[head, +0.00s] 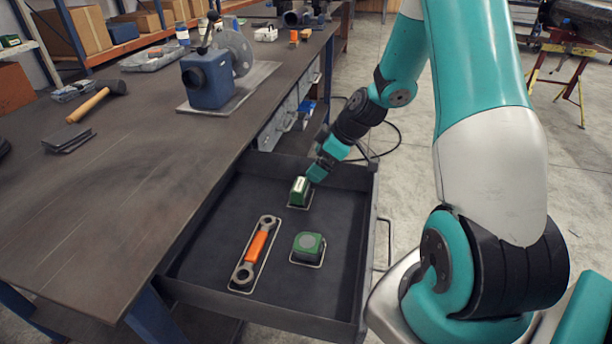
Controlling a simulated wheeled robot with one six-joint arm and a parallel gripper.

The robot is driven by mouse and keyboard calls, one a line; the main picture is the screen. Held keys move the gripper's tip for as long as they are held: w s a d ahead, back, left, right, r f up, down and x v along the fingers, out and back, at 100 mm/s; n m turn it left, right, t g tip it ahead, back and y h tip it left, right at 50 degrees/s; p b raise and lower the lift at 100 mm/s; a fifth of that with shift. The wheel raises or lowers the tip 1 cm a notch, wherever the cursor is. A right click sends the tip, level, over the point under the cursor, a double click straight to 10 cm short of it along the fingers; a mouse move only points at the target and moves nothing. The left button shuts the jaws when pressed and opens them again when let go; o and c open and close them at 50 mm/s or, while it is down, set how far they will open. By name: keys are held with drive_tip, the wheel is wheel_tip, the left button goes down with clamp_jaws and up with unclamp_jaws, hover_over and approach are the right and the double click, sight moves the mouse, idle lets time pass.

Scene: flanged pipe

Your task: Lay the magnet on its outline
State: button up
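A small green block with a pale face (300,190), which appears to be the magnet, is in the open drawer at or just above a pale outline (291,207). My gripper (315,174) reaches down from the upper right and meets the block's upper right corner. Its fingers are small and partly hidden, so whether they are shut on the block is unclear. Whether the block rests on the drawer floor is also unclear.
The dark drawer (345,215) also holds an orange-handled wrench (257,246) and a green block with a grey disc (308,246), each within a pale outline. The workbench (110,200) borders it on the left. Drawer floor is bare on the right.

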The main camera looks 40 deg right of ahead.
drive_tip(key=s+a+r+g, duration=0.2)
drive_tip(key=s+a+r, duration=0.3)
drive_tip(key=a, duration=0.5)
drive_tip(key=s+a+r+g, duration=0.1)
drive_tip(key=s+a+r, duration=0.1)
drive_tip(key=a+r, duration=0.7)
drive_tip(key=s+a+r+g, duration=0.1)
drive_tip(key=s+a, duration=0.3)
drive_tip(key=s, duration=0.4)
drive_tip(key=s+a+r+g, duration=0.1)
drive_tip(key=s+a+r, duration=0.2)
drive_tip(key=s, duration=0.5)
drive_tip(key=shift+a+r+m, duration=0.15)
drive_tip(key=shift+a+m, duration=0.15)
drive_tip(key=shift+a, duration=0.4)
